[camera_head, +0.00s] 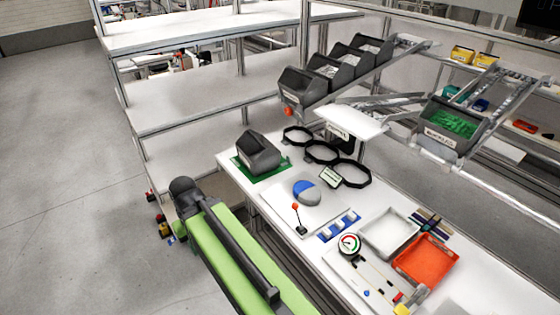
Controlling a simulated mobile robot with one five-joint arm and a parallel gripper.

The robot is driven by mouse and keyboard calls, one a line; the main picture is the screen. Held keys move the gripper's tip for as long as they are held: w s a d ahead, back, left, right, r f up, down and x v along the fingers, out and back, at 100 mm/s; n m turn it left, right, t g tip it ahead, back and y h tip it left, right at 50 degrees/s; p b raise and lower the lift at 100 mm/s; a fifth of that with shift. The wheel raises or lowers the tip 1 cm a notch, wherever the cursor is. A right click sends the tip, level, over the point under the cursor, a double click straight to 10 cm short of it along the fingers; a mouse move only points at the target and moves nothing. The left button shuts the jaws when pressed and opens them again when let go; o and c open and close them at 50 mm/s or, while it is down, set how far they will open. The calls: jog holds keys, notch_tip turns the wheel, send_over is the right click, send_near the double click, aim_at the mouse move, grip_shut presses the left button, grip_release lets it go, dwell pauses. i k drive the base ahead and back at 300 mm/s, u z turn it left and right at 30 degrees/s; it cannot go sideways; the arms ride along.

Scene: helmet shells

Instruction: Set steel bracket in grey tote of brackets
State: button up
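A dark grey tote (258,152) stands on a green mat at the left end of the white workbench; I cannot see what is inside it. More dark grey bins (298,86) stand in a row on the rack behind, several with pale contents. I cannot tell which of these holds brackets. I cannot make out a steel bracket for certain. My green and grey arm (235,255) shows at the lower left, beside the bench's near edge. My gripper is not in view.
On the bench (235,180) are black rings (320,152), a blue and grey shell (307,192), a red-knobbed stick (298,220), a white tray (390,233), a red tray (425,260) and a dial (349,245). A bin of green buckles (447,130) sits behind. The left floor is clear.

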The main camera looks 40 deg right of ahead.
aim_at(288, 100)
jog(key=i, duration=1.6)
jog(key=z, duration=0.05)
